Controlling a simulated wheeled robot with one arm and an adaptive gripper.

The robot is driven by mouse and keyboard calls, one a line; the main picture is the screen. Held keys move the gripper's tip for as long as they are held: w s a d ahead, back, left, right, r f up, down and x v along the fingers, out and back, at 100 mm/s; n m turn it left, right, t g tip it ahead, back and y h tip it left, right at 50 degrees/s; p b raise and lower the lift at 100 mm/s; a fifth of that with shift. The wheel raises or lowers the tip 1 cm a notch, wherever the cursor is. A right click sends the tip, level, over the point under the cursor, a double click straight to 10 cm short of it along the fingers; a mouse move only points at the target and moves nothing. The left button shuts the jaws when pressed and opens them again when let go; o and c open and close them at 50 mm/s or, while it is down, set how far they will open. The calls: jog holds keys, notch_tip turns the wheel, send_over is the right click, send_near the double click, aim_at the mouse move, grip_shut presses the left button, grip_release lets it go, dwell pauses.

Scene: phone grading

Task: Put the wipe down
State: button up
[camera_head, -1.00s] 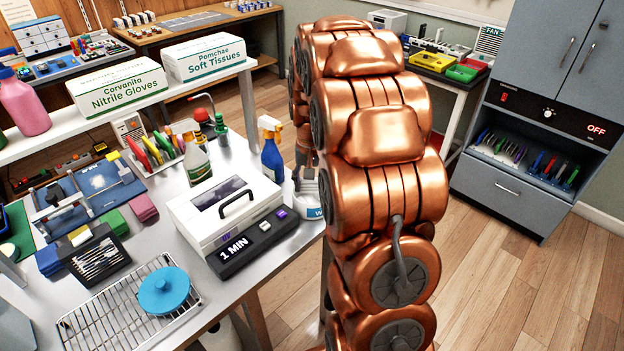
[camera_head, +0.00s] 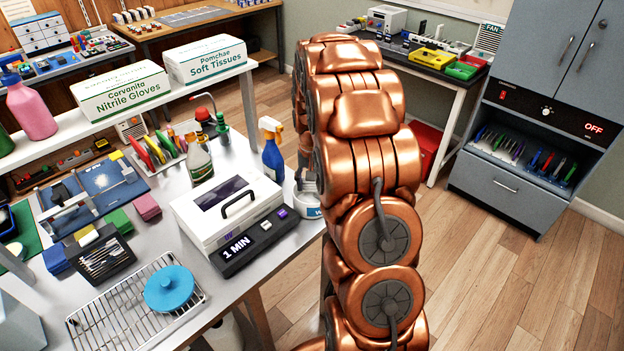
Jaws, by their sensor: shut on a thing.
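My gripper (camera_head: 306,181) shows only in part at the left edge of my copper arm, just above a round white tub with a blue label (camera_head: 313,212). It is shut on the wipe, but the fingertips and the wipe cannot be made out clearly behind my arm. The tub stands at the right edge of the metal bench (camera_head: 240,158), and my arm hides its right part.
A white case with a black "1 MIN" panel (camera_head: 215,215) stands left of the tub. A blue spray bottle (camera_head: 272,160) stands behind it. A wire rack (camera_head: 110,322) with a blue round lid (camera_head: 170,290) lies at the front. The floor at right is clear.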

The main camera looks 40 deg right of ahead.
jog(key=shift+f+b, duration=0.55)
jog(key=shift+f, duration=0.1)
jog(key=o, duration=1.2)
jog(key=shift+r, duration=0.15)
